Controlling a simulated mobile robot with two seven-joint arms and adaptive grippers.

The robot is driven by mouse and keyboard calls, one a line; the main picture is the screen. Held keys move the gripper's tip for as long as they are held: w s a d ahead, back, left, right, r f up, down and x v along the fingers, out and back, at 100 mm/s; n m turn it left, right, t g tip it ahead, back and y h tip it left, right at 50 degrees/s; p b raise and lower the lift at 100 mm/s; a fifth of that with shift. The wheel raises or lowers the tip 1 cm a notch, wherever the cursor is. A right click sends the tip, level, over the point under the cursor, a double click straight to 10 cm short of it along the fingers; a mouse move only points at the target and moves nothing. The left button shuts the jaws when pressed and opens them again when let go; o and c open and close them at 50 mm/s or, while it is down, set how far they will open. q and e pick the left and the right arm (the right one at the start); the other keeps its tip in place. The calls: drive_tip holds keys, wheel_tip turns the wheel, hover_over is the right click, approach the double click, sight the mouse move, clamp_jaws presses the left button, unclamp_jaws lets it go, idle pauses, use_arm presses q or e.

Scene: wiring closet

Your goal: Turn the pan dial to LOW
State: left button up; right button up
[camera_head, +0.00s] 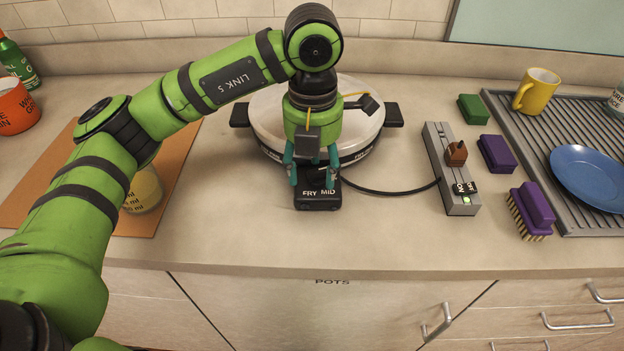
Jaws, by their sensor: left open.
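The electric pan (268,120) stands on the counter with a pale round lid and black side handles. Its black control box (317,203) sits at the front, with FRY and MID showing in white. My left gripper (315,176) points down right above the box, its teal fingers apart on either side. The dial is mostly hidden behind the gripper, so its setting and any contact with the fingers cannot be told. The LOW mark is not visible. My right gripper is not in view.
A black cord runs from the box to a grey power strip (436,150) with a brown plug (456,153). Sponges, a brush (533,210), a yellow mug (537,91) and a blue plate (590,177) are at right. A brown board (176,165) and orange container (14,104) are at left.

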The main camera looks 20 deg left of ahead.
sight(313, 171)
use_arm(q)
wheel_tip(313, 171, up, 6)
drive_tip(key=p, duration=0.3)
idle(0.4)
